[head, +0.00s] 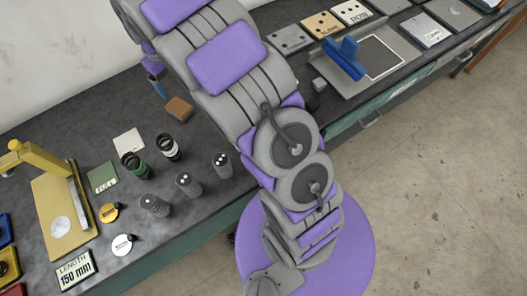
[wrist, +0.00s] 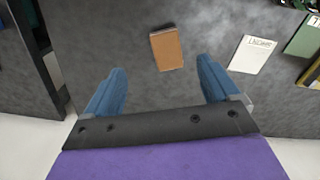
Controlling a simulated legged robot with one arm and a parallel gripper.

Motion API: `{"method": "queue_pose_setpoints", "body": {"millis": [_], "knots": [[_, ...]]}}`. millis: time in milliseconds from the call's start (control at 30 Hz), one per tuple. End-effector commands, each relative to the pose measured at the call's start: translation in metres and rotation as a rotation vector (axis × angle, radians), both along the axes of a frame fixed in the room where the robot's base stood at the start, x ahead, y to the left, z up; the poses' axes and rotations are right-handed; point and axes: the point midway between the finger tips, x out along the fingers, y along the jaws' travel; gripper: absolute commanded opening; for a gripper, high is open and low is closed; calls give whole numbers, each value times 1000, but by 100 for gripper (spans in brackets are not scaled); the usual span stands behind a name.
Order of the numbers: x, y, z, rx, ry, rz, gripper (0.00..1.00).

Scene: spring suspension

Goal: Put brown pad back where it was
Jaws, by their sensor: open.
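The brown pad (head: 179,108) lies on the dark bench top, toward the back and left of my arm. It also shows in the wrist view (wrist: 167,50), beyond the fingertips and roughly centred between their lines. My gripper (wrist: 160,80) is open with blue fingers and nothing between them. In the head view, a blue finger (head: 158,87) shows just behind and left of the pad, and the rest of the gripper is mostly hidden by my arm. The gap between the fingertips and the pad is hard to judge.
Several dark cylinders (head: 187,184) stand in front of the pad, with a white card (head: 128,142) and a green card (head: 102,177) to their left. A yellow stand (head: 62,214) is further left. A blue fixture (head: 344,57) stands on a grey plate at right.

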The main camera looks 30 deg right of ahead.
Motion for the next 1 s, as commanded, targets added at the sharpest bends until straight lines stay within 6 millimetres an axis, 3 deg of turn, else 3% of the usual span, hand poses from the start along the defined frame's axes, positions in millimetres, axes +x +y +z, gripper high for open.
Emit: {"method": "queue_pose_setpoints", "body": {"millis": [33,400,700,1000], "knots": [[-10,-6,13,-3,-3,-16,88],[-97,-37,67,-18,25,-132,88],[-177,-52,94,-20,58,-211,88],[-261,-61,107,-16,89,-274,88]]}}
